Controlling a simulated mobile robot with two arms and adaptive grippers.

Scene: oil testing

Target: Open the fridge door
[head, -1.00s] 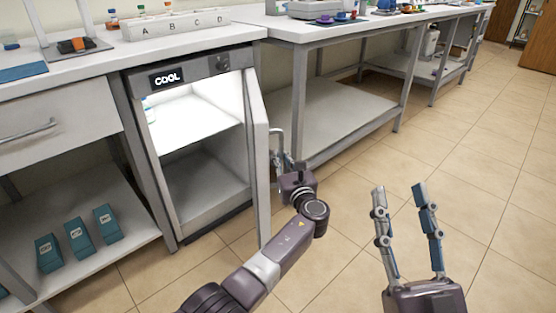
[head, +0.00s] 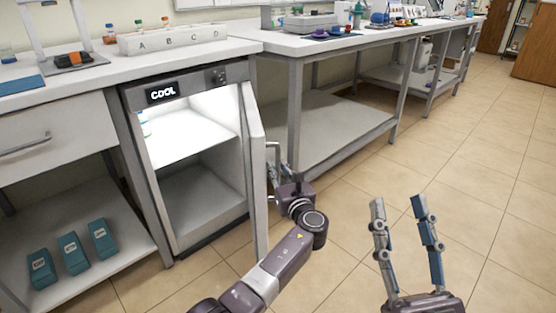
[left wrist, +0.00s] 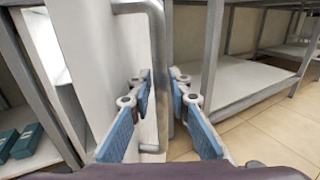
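The small fridge under the counter has a dark panel reading COOL (head: 163,93). Its white door (head: 256,170) stands wide open, swung out toward me, and the lit interior (head: 190,135) shows. The grey door handle (head: 271,152) is on the door's right-hand face; it shows as a vertical bar in the left wrist view (left wrist: 160,60). My left gripper (head: 276,168) is at the handle, with its blue-padded fingers (left wrist: 160,82) apart on either side of the bar; firm contact is not visible. My right gripper (head: 394,203) is open and empty above the floor.
A drawer unit with teal boxes (head: 71,252) below stands left of the fridge. A bench with a lower shelf (head: 340,117) stands right, behind the door. Tiled floor (head: 480,190) is clear to the right. A small vial (head: 143,124) stands inside the fridge.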

